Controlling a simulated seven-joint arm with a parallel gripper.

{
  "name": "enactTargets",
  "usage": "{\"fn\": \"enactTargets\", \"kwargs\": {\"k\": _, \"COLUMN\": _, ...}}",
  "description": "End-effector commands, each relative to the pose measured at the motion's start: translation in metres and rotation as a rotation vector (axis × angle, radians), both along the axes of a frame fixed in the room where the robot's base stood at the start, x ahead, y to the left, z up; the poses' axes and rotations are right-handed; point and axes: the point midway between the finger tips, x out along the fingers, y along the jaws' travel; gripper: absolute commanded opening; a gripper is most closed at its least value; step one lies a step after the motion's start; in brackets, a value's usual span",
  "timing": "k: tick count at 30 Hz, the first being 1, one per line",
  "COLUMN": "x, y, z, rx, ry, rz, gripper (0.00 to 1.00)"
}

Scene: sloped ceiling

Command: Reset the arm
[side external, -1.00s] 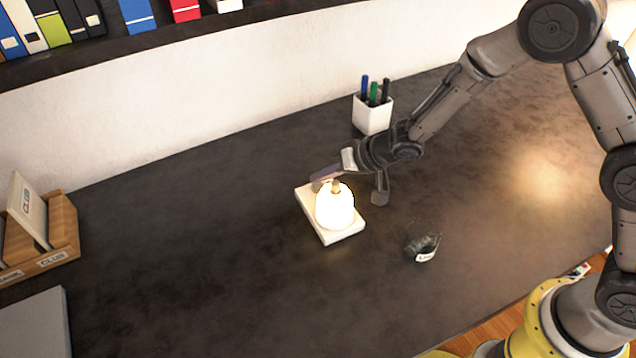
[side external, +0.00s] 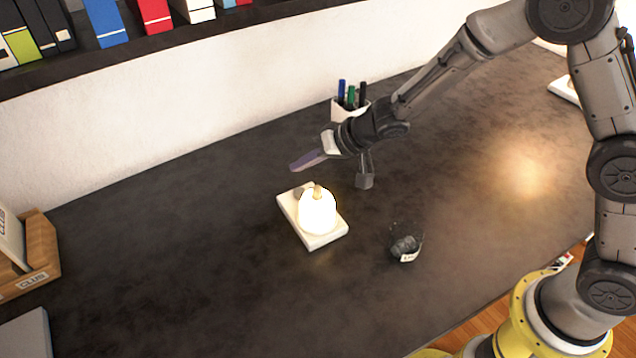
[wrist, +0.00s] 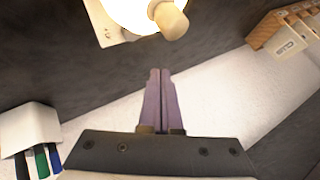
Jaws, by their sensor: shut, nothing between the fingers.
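My gripper (side external: 294,167) is shut and empty, raised above the dark desk (side external: 170,240) behind the lit lamp. In the wrist view its purple fingers (wrist: 160,72) lie together with nothing between them. A glowing white lamp (side external: 317,213) stands upright on a white square base (side external: 326,240) near the middle of the desk. The lamp also shows at the top of the wrist view (wrist: 130,14), apart from the fingertips.
A white pen cup (side external: 345,108) with several pens stands behind my wrist, partly hidden. A small dark glass-like container (side external: 405,246) is right of the lamp. A wooden rack (side external: 38,240) stands at the left. A binder shelf (side external: 150,50) runs along the back wall.

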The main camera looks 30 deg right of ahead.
Motion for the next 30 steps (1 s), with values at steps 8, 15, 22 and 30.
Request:
{"fn": "enactTargets", "kwargs": {"k": 8, "x": 0.012, "y": -0.018, "z": 0.06, "rx": 0.028, "ry": -0.106, "rz": -0.039, "gripper": 0.0}}
{"fn": "enactTargets", "kwargs": {"k": 15, "x": -0.012, "y": -0.083, "z": 0.182, "rx": 0.034, "ry": -0.283, "rz": -0.211, "gripper": 0.0}}
{"fn": "enactTargets", "kwargs": {"k": 22, "x": -0.081, "y": -0.157, "z": 0.247, "rx": -0.097, "ry": -0.357, "rz": -0.372, "gripper": 0.0}}
{"fn": "enactTargets", "kwargs": {"k": 30, "x": -0.2, "y": -0.213, "z": 0.249, "rx": -0.288, "ry": -0.263, "rz": -0.442, "gripper": 0.0}}
